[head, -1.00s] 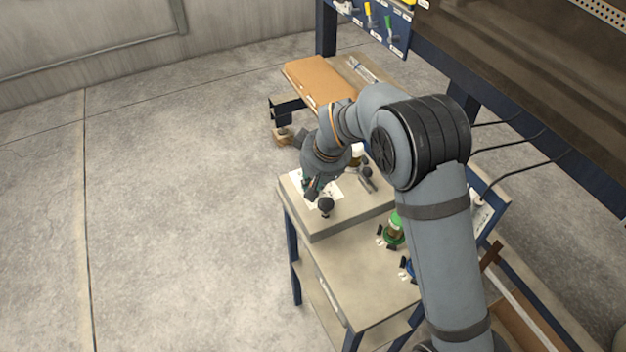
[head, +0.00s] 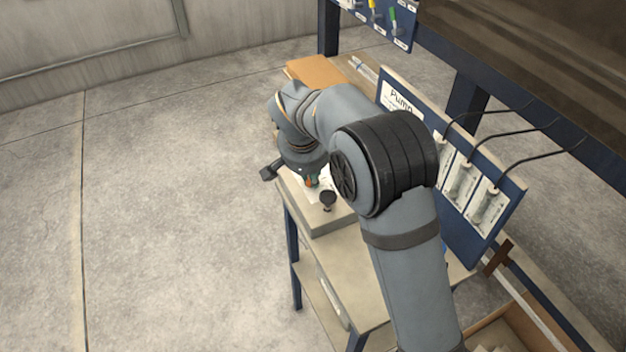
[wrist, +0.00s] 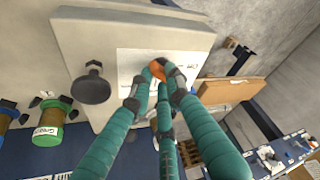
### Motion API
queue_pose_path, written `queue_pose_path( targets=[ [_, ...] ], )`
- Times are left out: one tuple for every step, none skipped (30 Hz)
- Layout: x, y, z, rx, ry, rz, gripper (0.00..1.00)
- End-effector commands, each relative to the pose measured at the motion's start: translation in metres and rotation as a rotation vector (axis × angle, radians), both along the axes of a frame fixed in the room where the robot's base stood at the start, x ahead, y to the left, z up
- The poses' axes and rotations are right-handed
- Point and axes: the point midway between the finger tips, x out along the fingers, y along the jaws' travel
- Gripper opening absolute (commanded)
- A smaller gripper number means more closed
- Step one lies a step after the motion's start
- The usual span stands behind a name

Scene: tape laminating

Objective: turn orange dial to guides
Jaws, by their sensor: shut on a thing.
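The orange dial (wrist: 157,69) sits on a white labelled sheet on a flat beige plate (wrist: 90,35) in the wrist view. My gripper (wrist: 158,82) has its teal fingers closed around the dial, with dark fingertips against its sides. In the head view, a small orange part of the dial (head: 309,183) shows beneath my gripper (head: 312,180). The print on the sheet is too small to read and is partly covered by the fingers, so the dial's setting cannot be told.
A black knob (wrist: 91,83) stands on the plate near the dial and also shows in the head view (head: 328,198). Green-capped (wrist: 50,120) and blue-capped containers are at the left. An orange-brown board (wrist: 230,89) lies beyond the plate. A pump panel (head: 455,170) stands right of my arm.

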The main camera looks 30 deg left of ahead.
Motion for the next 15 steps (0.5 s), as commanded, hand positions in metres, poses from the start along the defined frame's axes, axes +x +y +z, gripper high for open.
queue_pose_path(
  targets=[
    [0.0002,0.0018,-0.0017,0.002,-0.002,-0.042,0.00],
    [-0.0003,0.0018,-0.0017,0.001,-0.002,-0.070,0.00],
    [-0.0008,0.0023,-0.0014,0.001,-0.002,-0.108,0.00],
    [-0.0009,0.0027,-0.0007,0.001,-0.002,-0.137,0.00],
    [-0.0010,0.0028,-0.0003,0.001,-0.002,-0.165,0.00],
    [-0.0010,0.0031,0.0002,0.001,-0.002,-0.204,0.00],
    [-0.0014,0.0032,0.0005,0.001,-0.001,-0.233,0.00],
    [-0.0014,0.0034,0.0012,0.001,-0.001,-0.262,0.00],
    [-0.0019,0.0040,0.0014,0.000,0.000,-0.300,0.00],
    [-0.0020,0.0043,0.0019,0.000,-0.001,-0.328,0.00],
    [-0.0022,0.0046,0.0024,0.000,-0.001,-0.356,0.00],
    [-0.0027,0.0051,0.0029,0.000,0.000,-0.394,0.00],
    [-0.0027,0.0053,0.0031,0.000,0.000,-0.422,0.00],
    [-0.0028,0.0056,0.0037,0.000,0.000,-0.451,0.00],
    [-0.0031,0.0059,0.0039,-0.001,0.000,-0.489,0.00]
  ],
)
